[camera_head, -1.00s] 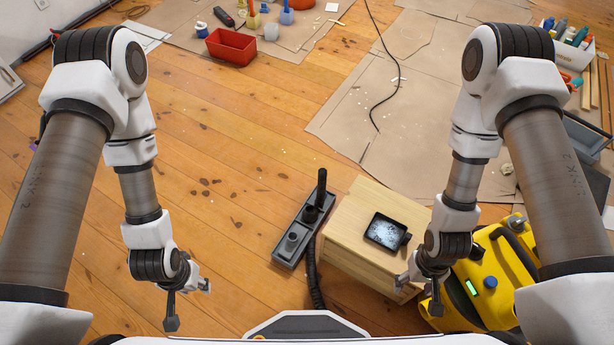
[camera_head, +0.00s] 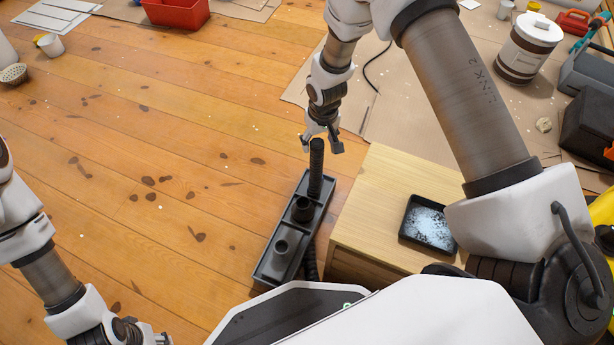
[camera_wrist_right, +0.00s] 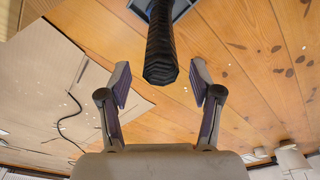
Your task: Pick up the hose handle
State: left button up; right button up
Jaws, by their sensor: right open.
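The hose handle (camera_head: 316,172) is a black ribbed grip standing upright at the far end of a long dark grey holder (camera_head: 272,262) on the floor. My right gripper (camera_head: 321,145) is open at the top of the handle, its fingers apart on either side. In the right wrist view the handle's dark end (camera_wrist_right: 160,62) shows between the open fingertips (camera_wrist_right: 161,78); I see no finger closed on it. My left gripper (camera_head: 152,336) is at the bottom left edge, partly cut off, far from the handle.
A wooden box (camera_head: 375,215) stands close right of the holder, with a small black tray (camera_head: 428,226) on top. A dark hose (camera_head: 310,262) runs between box and holder. A red bin (camera_head: 176,12) is at the back. The wooden floor left of the holder is clear.

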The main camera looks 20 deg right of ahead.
aim_at(316, 155)
jog(key=f+b, duration=0.1)
jog(key=f, duration=0.1)
jog(key=f+b, duration=0.2)
jog(key=f, duration=0.1)
jog(key=w+f+b, duration=0.1)
jog(key=f+b, duration=0.1)
jog(key=f, duration=0.1)
jog(key=shift+w+f, duration=0.1)
jog(key=shift+c, duration=0.6)
grip_shut()
